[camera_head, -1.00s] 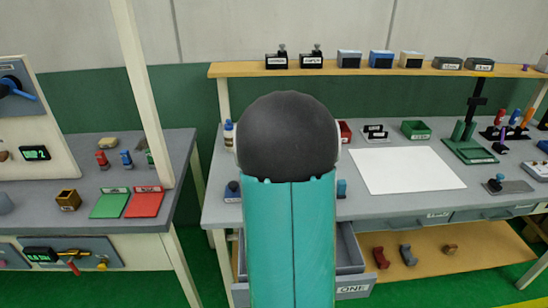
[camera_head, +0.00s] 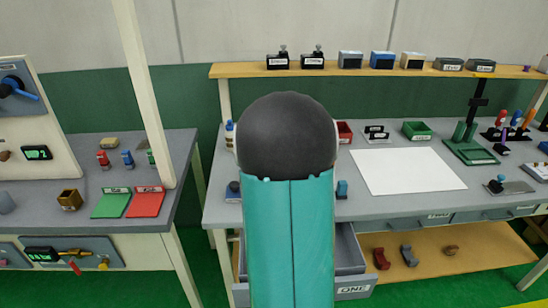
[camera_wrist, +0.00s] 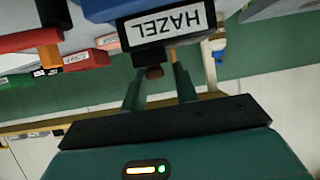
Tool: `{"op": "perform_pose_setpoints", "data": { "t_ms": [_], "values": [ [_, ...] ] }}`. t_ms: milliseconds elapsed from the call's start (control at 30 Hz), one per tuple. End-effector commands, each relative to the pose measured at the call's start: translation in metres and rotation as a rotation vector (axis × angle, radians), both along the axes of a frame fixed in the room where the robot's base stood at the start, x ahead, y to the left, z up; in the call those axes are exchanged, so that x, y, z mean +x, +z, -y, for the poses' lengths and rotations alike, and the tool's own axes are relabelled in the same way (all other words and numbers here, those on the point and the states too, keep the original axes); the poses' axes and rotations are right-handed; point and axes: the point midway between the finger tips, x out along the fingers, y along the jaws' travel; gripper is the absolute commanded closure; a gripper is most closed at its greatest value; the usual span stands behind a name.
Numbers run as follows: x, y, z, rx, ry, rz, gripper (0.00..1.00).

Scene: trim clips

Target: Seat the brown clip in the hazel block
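The hazel block (camera_wrist: 130,10) is blue with a black front and a white HAZEL label, at the top of the wrist view. My gripper (camera_wrist: 158,74) points at it from below, its two dark green fingers reaching up close to the block. A small brown piece, which looks like the brown clip (camera_wrist: 154,72), shows between the fingertips just under the label. I cannot tell whether the fingers press on it or whether it touches the block. In the head view my own arm hides the gripper and the clip.
A shelf (camera_head: 230,70) with several labelled blocks runs along the back. Below it, the workbench (camera_head: 400,207) holds a white sheet (camera_head: 407,171), a green box (camera_head: 416,130) and a green stand (camera_head: 470,150). Red and orange items (camera_wrist: 85,60) show left of the gripper in the wrist view.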

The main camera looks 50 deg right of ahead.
Motion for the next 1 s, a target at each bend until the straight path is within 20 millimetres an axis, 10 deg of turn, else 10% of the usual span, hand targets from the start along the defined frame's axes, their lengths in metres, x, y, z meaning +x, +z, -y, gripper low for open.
{"op": "perform_pose_setpoints", "data": {
  "t_ms": [200, 1000],
  "values": [
    [-0.012, -0.016, 0.001, 0.031, -0.020, -0.028, 0.61],
    [-0.071, 0.053, -0.073, 0.020, -0.010, -0.017, 0.61]
  ]
}}
